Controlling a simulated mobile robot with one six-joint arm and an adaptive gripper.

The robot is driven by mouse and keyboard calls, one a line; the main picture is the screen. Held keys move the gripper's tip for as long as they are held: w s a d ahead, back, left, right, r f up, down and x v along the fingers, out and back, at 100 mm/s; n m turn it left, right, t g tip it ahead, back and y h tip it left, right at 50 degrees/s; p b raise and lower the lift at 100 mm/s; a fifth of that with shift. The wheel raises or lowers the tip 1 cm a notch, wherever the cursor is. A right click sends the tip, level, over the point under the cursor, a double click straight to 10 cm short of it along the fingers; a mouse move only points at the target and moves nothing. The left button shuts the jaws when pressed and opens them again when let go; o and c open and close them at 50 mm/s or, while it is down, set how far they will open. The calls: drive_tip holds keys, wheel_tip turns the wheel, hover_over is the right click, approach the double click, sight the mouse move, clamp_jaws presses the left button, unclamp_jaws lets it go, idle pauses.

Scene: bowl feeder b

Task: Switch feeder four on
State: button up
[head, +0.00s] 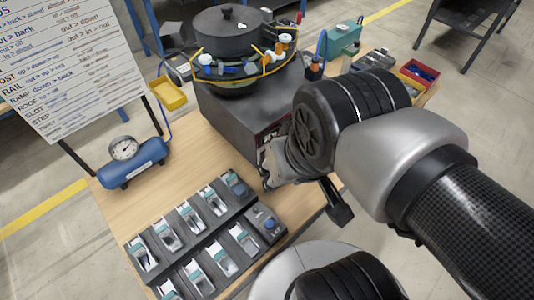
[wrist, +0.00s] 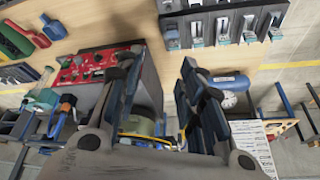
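The bowl feeder has a dark bowl (head: 228,32) on a grey box (head: 225,108). A red control panel (head: 268,132) on the box's front is partly hidden behind my gripper in the head view. In the wrist view the red panel (wrist: 98,66) shows several small controls, too small to read; I cannot tell which is feeder four's or how it is set. My gripper (wrist: 160,68) is open and empty, its two fingers apart with bare table showing between them. In the head view my gripper (head: 268,178) is close in front of the box; contact cannot be told.
Two rows of dark switch modules (head: 205,235) lie at the table's front, and show at the wrist view's top (wrist: 222,26). A blue tank with a gauge (head: 132,165) stands left, by a sign board (head: 75,60). A red bin (head: 418,75) is back right. Wooden tabletop (head: 185,135) is clear mid-left.

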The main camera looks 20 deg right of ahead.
drive_tip(key=w+m+p, duration=0.1)
drive_tip(key=w+m, duration=0.4)
drive_tip(key=w+d+f+m+g+p, duration=0.1)
drive_tip(key=w+m, duration=0.1)
drive_tip(key=m, duration=0.1)
drive_tip(key=shift+w+f+p, duration=0.1)
drive_tip(key=shift+w+p, duration=0.2)
drive_tip(key=shift+p, duration=0.05)
drive_tip(key=c, duration=0.5)
drive_tip(key=w+f+m, duration=0.1)
drive_tip(key=m, duration=0.1)
drive_tip(key=w+d+f+m+p, duration=0.1)
drive_tip(key=w+m, duration=0.1)
drive_tip(key=w+d+f+m+p, duration=0.1)
drive_tip(key=w+m, duration=0.1)
drive_tip(key=shift+w+f+m+g+y, duration=0.1)
drive_tip(key=shift+f+m+g+y, duration=0.2)
drive_tip(key=shift+m, duration=0.1)
clamp_jaws()
drive_tip(key=w+d+f+m+p, duration=0.2)
drive_tip(key=d+f+m, duration=0.1)
drive_tip(key=f+m, duration=0.4)
drive_tip(key=w+d+f+m+g+p, duration=0.1)
drive_tip(key=w+d+f+m+p, duration=0.1)
drive_tip(key=f+m, duration=0.6)
drive_tip(key=shift+w+d+f+m+g, duration=0.2)
drive_tip(key=shift+d+f+m+g, duration=0.1)
drive_tip(key=shift+d+m, duration=0.4)
